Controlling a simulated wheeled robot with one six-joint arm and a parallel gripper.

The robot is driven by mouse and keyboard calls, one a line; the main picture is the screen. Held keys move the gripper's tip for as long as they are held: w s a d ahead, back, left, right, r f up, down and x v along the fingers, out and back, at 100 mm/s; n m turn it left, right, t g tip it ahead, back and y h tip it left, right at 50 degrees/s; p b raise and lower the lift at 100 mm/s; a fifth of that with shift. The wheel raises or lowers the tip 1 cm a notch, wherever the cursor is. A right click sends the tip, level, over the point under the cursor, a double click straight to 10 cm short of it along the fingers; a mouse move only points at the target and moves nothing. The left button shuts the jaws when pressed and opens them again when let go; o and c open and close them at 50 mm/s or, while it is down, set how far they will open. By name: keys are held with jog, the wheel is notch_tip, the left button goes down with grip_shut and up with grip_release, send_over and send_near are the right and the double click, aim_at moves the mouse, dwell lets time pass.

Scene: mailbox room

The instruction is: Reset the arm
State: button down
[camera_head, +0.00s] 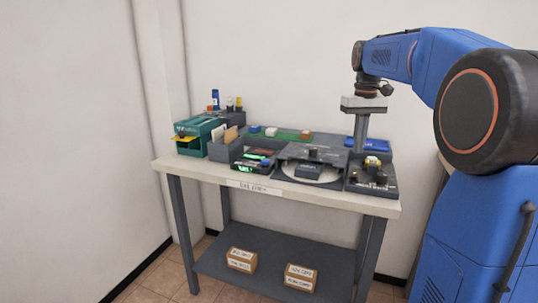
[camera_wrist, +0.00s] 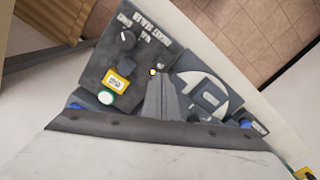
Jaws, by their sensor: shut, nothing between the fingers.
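My gripper (camera_head: 358,149) points straight down over the right part of the workbench (camera_head: 300,189). Its fingers are shut together with nothing between them. In the wrist view the closed fingers (camera_wrist: 161,78) show as a grey wedge. They sit between a dark control panel (camera_wrist: 104,72) and a white disc with a dark unit (camera_wrist: 209,98). The tips seem close above the bench equipment, but I cannot tell the exact gap. My blue arm reaches in from the right, bent down at the wrist.
The control panel (camera_head: 372,185) with knob and yellow button stands at the bench's right end. A dark machine (camera_head: 312,155) is in the middle. A teal box (camera_head: 198,134) and grey letter holder (camera_head: 222,148) stand at left. Two cardboard boxes (camera_head: 241,260) (camera_head: 300,277) lie on the lower shelf.

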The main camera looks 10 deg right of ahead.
jog(key=s+a+f+t, duration=0.1)
jog(key=s+a+f, duration=0.2)
jog(key=s+a, duration=0.35)
jog(key=s+a+f+t, duration=0.1)
jog(key=s+a+f, duration=0.25)
jog(key=s, duration=0.55)
jog(key=s+a+f+t, duration=0.1)
jog(key=s+a+f, duration=0.2)
jog(key=s+f, duration=0.3)
jog(key=s+a+f+t, duration=0.1)
jog(key=s+a+f, duration=0.1)
jog(key=s+f, duration=0.5)
jog(key=shift+s+a+f+n+t, duration=0.3)
jog(key=shift+s+a+n+t, duration=0.1)
jog(key=shift+s, duration=0.45)
